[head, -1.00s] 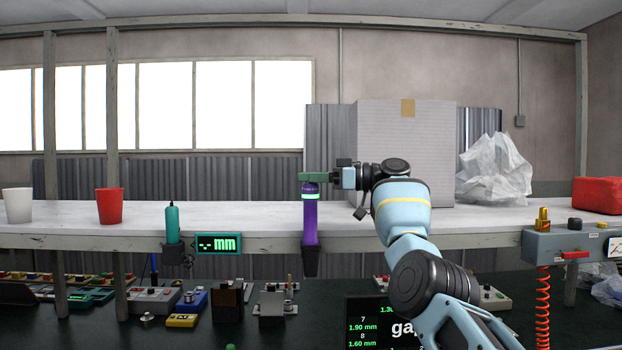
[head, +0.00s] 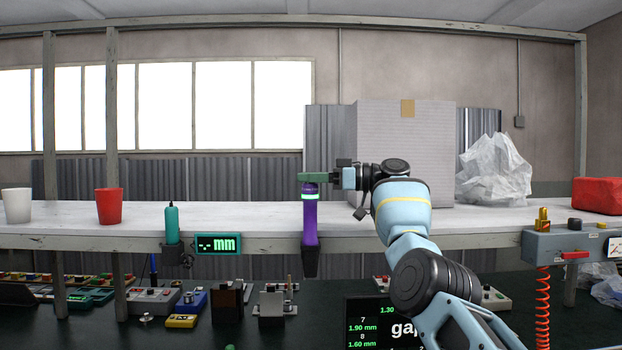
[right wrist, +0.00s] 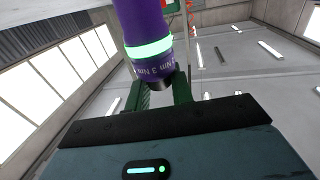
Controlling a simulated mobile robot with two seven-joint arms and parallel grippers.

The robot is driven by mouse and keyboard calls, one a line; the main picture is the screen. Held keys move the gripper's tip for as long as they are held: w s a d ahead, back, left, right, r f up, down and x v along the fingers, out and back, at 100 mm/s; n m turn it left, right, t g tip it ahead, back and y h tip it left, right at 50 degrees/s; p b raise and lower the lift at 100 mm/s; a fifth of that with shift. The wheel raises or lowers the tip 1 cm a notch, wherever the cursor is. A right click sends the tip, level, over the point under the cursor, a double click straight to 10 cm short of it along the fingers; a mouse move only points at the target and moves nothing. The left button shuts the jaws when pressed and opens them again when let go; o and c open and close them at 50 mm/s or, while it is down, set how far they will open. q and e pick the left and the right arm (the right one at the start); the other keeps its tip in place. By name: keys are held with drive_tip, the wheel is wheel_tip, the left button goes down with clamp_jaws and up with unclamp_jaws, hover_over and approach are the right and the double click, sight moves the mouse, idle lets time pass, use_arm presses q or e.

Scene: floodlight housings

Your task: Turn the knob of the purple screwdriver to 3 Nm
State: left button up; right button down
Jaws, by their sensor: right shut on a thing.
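The purple screwdriver (head: 310,222) stands upright in a dark holder (head: 310,262) at the front edge of the shelf, with a lit green ring near its top. My right gripper (head: 312,177) reaches in from the right and is shut on the knob at the screwdriver's top. In the right wrist view the screwdriver (right wrist: 143,30) comes in from the top, with its green fingers (right wrist: 163,92) on either side of the dark end. Markings including "3 Nm" show on the purple band below the ring; which value is set I cannot tell. My left gripper is out of view.
A teal tool (head: 172,224) and a green "mm" display (head: 219,244) are on the shelf edge to the left. A red cup (head: 110,206) and a white cup (head: 18,205) stand farther left. A large box (head: 405,140) and a plastic bag (head: 494,170) stand behind my right arm.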

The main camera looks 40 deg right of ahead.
idle(0.8)
drive_tip(key=c, duration=1.3)
unclamp_jaws()
drive_tip(key=shift+o, duration=0.2)
drive_tip(key=v, duration=0.8)
drive_tip(key=shift+b, duration=0.3)
drive_tip(key=shift+o, duration=0.3)
